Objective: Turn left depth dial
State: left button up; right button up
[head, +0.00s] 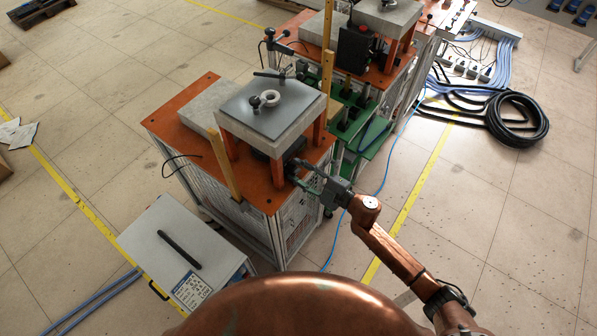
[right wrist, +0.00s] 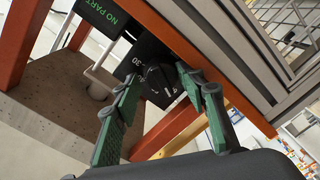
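A black round dial (right wrist: 161,80) with white markings sits on a black panel (right wrist: 143,58) under the machine's top, in the right wrist view. Whether it is the left depth dial I cannot read. My right gripper (right wrist: 160,77) has its green-padded fingers apart, one on each side of the dial. The right fingertip is very close to the dial; I cannot tell whether it touches. In the head view my right gripper (head: 296,169) reaches in beside the machine's front right orange leg (head: 277,172), and the dial is hidden there. My left gripper is not in view.
A dark display reading "NO PART" (right wrist: 108,16) is beside the dial panel. Orange legs and a grey metal frame (right wrist: 228,45) are close around the gripper. A grey box (head: 180,250) stands on the floor at front left. Black hose (head: 518,120) lies coiled at right.

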jog(key=shift+s+d+f, duration=0.3)
jog(key=shift+s+d, duration=0.05)
jog(key=v, duration=0.7)
jog(key=shift+r, duration=0.25)
jog(key=shift+w+d, duration=0.1)
